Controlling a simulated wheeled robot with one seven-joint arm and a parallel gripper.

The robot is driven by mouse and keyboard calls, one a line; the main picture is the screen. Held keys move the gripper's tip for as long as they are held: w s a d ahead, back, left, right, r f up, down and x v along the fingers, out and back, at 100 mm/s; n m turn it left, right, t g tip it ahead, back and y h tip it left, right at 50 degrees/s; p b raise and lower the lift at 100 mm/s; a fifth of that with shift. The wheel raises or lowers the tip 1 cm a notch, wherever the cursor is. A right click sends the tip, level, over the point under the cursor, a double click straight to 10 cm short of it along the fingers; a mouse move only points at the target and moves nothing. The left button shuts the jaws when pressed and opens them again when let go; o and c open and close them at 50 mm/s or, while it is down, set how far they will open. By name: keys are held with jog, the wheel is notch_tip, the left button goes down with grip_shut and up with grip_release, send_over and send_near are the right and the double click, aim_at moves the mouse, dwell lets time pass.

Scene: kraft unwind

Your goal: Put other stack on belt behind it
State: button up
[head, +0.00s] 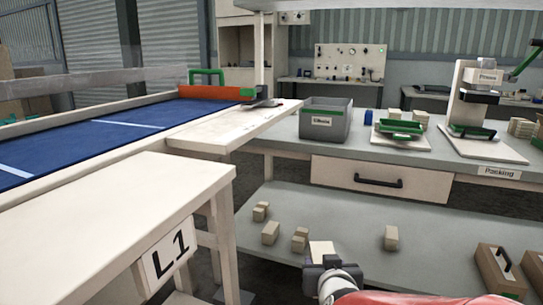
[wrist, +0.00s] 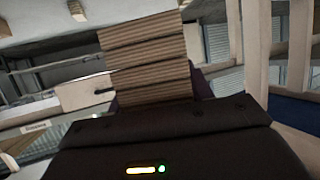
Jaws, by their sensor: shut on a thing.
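My gripper (head: 328,266) is low in the middle of the head view, in front of the lower shelf. It is shut on a stack, whose pale top (head: 321,251) shows just beyond the jaws. In the wrist view the held stack (wrist: 148,68) is brown, with several ridged layers, and stands out past the dark gripper body (wrist: 160,145). The jaw tips are mostly hidden there. The blue belt (head: 100,128) with white cross lines runs along the left in the head view, apart from the gripper. Which other stack the task means is not clear.
Several small beige blocks (head: 270,233) lie on the lower shelf (head: 350,275). A white table marked L1 (head: 130,190) stands between my gripper and the belt. The packing bench (head: 270,140) above the shelf holds a grey bin (head: 325,124) and green trays (head: 398,127). Brown boxes (head: 497,273) stand at right.

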jog(key=w+d+f+m+h, duration=0.1)
jog(key=w+d+f+h, duration=0.1)
jog(key=f, duration=0.4)
jog(key=w+d+f+m+h, duration=0.2)
jog(key=w+f, duration=0.2)
jog(key=f, duration=0.3)
jog(key=shift+w+m+g, duration=0.25)
jog(key=shift+m+g, duration=0.05)
jog(key=shift+a, duration=0.25)
